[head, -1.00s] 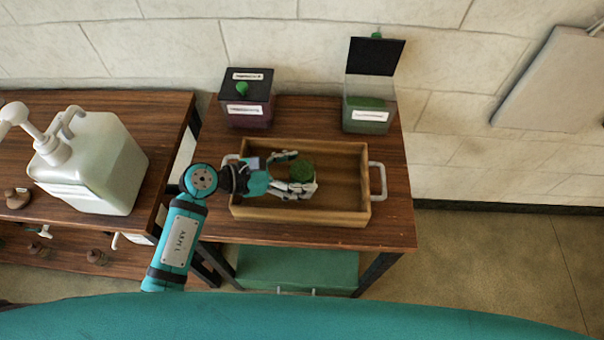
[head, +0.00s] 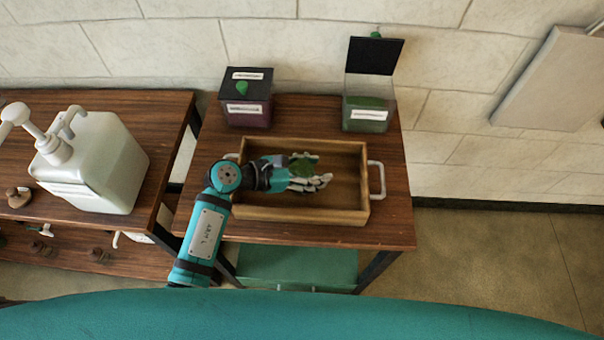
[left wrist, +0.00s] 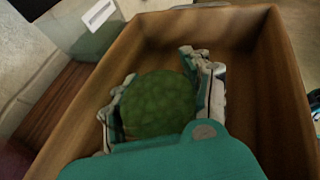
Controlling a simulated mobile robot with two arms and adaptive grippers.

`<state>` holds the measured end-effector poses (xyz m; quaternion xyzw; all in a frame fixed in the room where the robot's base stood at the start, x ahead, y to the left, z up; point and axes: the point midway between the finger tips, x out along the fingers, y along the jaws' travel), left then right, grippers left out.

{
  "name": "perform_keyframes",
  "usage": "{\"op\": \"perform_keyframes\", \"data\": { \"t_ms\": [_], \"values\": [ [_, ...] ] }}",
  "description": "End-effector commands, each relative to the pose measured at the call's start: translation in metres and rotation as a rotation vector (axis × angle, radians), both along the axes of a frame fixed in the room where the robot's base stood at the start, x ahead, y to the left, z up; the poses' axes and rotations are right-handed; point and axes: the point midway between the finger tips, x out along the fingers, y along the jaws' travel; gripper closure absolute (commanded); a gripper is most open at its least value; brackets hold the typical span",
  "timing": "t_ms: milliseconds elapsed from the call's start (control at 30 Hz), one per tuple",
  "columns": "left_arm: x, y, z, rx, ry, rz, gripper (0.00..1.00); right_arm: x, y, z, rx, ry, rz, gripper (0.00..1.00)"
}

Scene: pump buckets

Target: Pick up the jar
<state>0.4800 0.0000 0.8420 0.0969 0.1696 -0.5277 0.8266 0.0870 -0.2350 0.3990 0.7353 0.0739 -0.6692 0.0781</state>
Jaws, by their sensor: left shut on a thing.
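The jar (left wrist: 160,103) shows as a round, bumpy green top in the left wrist view, between the two fingers of my left gripper (left wrist: 158,95). In the head view the jar (head: 303,166) is a small green patch, partly hidden by the gripper. My left gripper (head: 308,176) reaches in from the left over the wooden tray (head: 322,216) and is shut on the jar. The lower part of the jar is hidden, so I cannot tell whether it touches the tray floor. My right gripper is not in view.
A dark-lidded box (head: 246,98) and a clear box with its black lid raised (head: 367,113) stand behind the tray. A large white pump bottle (head: 95,165) stands on the left table. The tray's right part is bare.

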Motion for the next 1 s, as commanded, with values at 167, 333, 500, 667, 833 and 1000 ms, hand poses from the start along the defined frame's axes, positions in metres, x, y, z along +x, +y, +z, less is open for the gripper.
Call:
{"op": "perform_keyframes", "data": {
  "t_ms": [167,333,500,667,833,1000],
  "values": [
    [0.000,0.001,0.000,0.001,0.000,0.001,0.98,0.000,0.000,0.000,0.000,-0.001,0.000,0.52],
    [0.000,0.001,0.000,0.001,0.000,0.001,1.00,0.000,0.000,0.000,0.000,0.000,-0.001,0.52],
    [0.000,0.001,0.000,0.001,0.000,0.001,1.00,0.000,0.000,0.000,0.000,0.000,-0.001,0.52],
    [0.000,0.000,0.001,-0.001,-0.001,0.001,1.00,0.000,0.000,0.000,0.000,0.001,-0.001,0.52],
    [0.001,0.000,0.004,-0.001,-0.003,0.000,1.00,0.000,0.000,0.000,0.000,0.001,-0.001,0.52],
    [0.000,0.001,0.027,0.002,-0.007,-0.002,1.00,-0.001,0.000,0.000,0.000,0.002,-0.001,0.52]
  ]
}}
